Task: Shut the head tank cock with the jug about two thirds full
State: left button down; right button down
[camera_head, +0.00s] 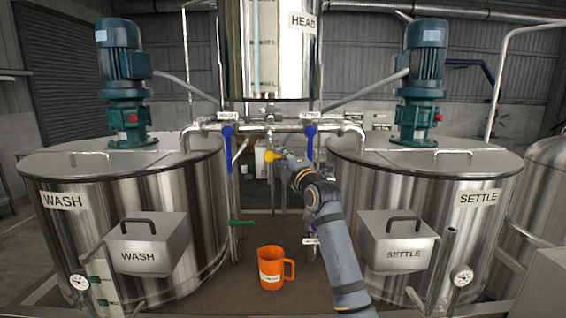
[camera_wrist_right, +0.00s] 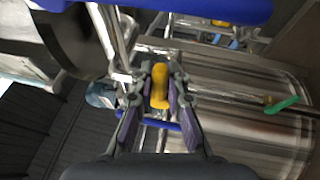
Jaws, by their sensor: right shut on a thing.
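The head tank (camera_head: 286,50), a steel cylinder marked HEAD, stands at the top centre with a pale sight tube. The yellow cock handle (camera_head: 269,156) is below it, on the pipework between the two large tanks. My right gripper (camera_head: 278,155) is shut on this handle. In the right wrist view the yellow handle (camera_wrist_right: 160,84) sits between the fingers of the gripper (camera_wrist_right: 162,92). The orange jug (camera_head: 270,270) stands upright on the floor below, with its label facing me and handle to the right. Its liquid level cannot be told. My left gripper is not in view.
The WASH tank (camera_head: 190,215) and SETTLE tank (camera_head: 345,180) flank the gap. Two blue valve handles (camera_head: 227,143) (camera_head: 310,143) hang from the pipes either side of the cock. A green lever (camera_head: 241,223) projects at lower left. Floor around the jug is clear.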

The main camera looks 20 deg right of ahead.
jog(key=c, duration=1.6)
grip_release()
jog(key=s, duration=0.4)
jog(key=s+d+f, duration=0.1)
jog(key=s, duration=0.3)
jog(key=s+f, duration=0.1)
jog(key=s, duration=0.2)
jog(key=shift+s+d, duration=0.2)
jog(key=shift+s, duration=0.2)
